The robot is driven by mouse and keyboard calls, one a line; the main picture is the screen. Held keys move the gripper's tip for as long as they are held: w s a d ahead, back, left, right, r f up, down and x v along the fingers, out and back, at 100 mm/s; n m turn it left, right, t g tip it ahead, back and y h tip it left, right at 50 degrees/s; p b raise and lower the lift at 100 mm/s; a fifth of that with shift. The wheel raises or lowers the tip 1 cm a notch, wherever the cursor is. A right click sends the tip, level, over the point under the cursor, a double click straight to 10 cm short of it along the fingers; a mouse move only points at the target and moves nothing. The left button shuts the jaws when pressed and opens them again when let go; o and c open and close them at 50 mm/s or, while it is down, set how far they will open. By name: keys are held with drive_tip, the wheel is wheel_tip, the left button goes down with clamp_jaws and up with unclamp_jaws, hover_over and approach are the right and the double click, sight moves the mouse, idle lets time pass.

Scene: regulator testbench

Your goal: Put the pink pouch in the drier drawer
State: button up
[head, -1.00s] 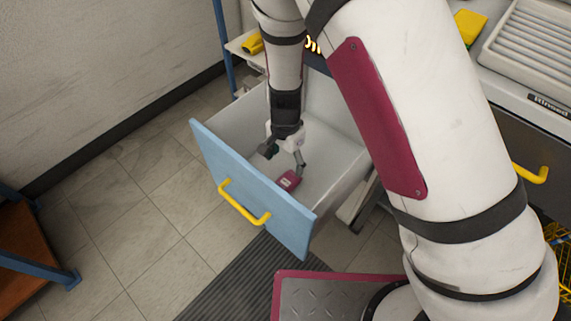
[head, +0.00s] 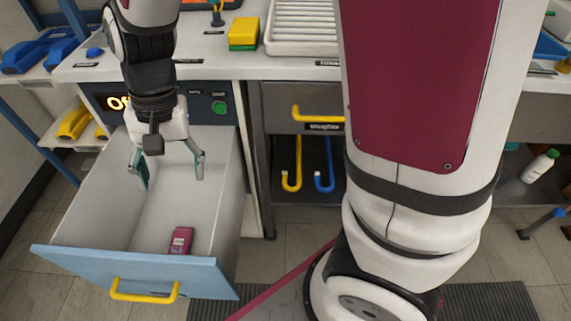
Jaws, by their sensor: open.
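The pink pouch (head: 181,240) lies on the floor of the open drier drawer (head: 135,268), near its blue front panel and toward the right wall. The drawer is pulled out below the counter and has a yellow handle (head: 144,291). My gripper (head: 169,184) is open and empty. It is above the rear part of the drawer, apart from the pouch, with its fingers pointing down and spread.
The drier's display and green button (head: 219,107) are above the drawer. A closed drawer with a yellow handle (head: 317,115) is to the right. Yellow and blue hooks hang under it. A yellow-green block (head: 243,33) and a white ribbed tray (head: 300,25) stand on the counter.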

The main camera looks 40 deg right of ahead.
drive_tip(key=s+d+r+n, duration=0.1)
drive_tip(key=s+d+r, duration=0.2)
drive_tip(key=s, duration=0.4)
drive_tip(key=s+d+r+n+h, duration=0.1)
drive_tip(key=s+d+r, duration=0.3)
drive_tip(key=s+d, duration=0.2)
drive_tip(key=s+d+r+n+t+h, duration=0.1)
drive_tip(key=s+d+r, duration=0.3)
drive_tip(key=s, duration=0.6)
drive_tip(key=shift+d+r+n, duration=0.15)
drive_tip(key=shift+d+n, duration=0.45)
drive_tip(key=shift+d, duration=0.05)
wheel_tip(320, 180, up, 27)
drive_tip(key=t+p, duration=0.3)
drive_tip(key=p, duration=2.2)
drive_tip(key=shift+d+t, duration=0.25)
drive_tip(key=shift+t, duration=0.15)
drive_tip(key=shift+w, duration=0.1)
